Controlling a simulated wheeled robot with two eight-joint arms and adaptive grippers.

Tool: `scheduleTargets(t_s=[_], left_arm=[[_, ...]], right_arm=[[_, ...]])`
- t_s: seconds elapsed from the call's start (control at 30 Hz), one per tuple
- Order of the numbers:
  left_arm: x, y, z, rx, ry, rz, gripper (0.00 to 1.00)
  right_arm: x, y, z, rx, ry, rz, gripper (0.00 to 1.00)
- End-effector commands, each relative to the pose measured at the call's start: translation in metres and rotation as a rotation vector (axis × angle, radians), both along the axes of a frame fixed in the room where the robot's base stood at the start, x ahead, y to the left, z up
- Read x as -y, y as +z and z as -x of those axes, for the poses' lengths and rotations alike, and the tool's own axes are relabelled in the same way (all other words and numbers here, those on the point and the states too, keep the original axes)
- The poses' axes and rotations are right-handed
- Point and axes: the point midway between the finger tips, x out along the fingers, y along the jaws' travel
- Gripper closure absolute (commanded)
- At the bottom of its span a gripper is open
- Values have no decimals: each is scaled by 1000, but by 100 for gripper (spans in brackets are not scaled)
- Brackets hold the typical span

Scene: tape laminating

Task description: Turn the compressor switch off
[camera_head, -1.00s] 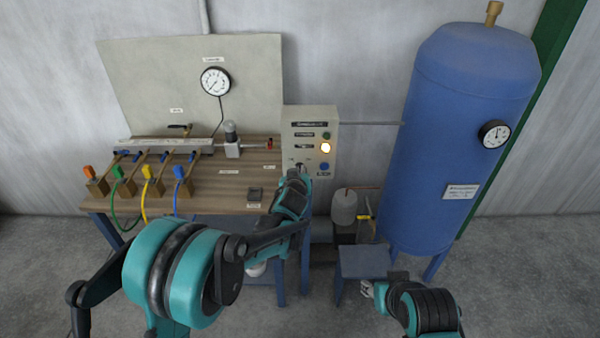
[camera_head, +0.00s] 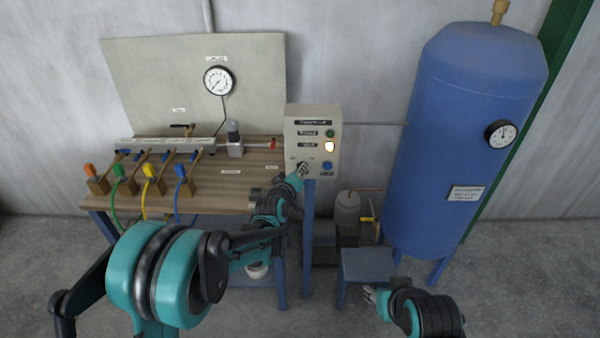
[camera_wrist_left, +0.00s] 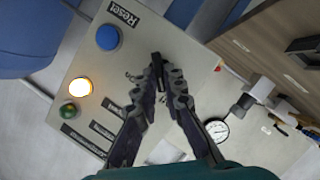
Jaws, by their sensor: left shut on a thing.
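The grey control box (camera_head: 297,128) stands on a blue post at the right end of the bench. It has a green button (camera_head: 330,133), a lit yellowish lamp (camera_head: 329,147) and a blue button (camera_head: 327,165) labelled Reset in the left wrist view (camera_wrist_left: 107,37). My left gripper (camera_head: 302,169) is at the lower left of the panel. In the left wrist view its fingertips (camera_wrist_left: 165,76) close around the dark compressor switch (camera_wrist_left: 157,62); the fingers hide most of it, and its position cannot be read. My right gripper (camera_head: 370,296) hangs low, away from the box, its jaws unclear.
A wooden bench (camera_head: 225,188) carries several coloured valves and a manifold; a gauge (camera_head: 218,81) hangs on the backboard. A blue tank (camera_head: 455,140) stands at the right. A small blue stand (camera_head: 366,266) is near my right gripper.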

Motion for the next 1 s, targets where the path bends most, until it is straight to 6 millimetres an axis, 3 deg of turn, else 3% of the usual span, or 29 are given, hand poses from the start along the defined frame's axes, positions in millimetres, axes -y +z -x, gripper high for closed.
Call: scheduleTargets(t_s=[0.4,0.43,0.5,0.83,1.0], left_arm=[[0,-1,0,-3,-1,7,100],[0,-1,0,-3,-1,7,86],[0,-1,0,-3,-1,7,70],[0,0,2,-1,0,6,70],[-6,6,21,-1,0,6,70]], right_arm=[[0,0,0,0,0,0,60],[0,0,0,0,0,0,60],[0,0,0,0,0,0,60],[0,0,0,0,0,0,60],[0,0,0,0,0,0,60]])
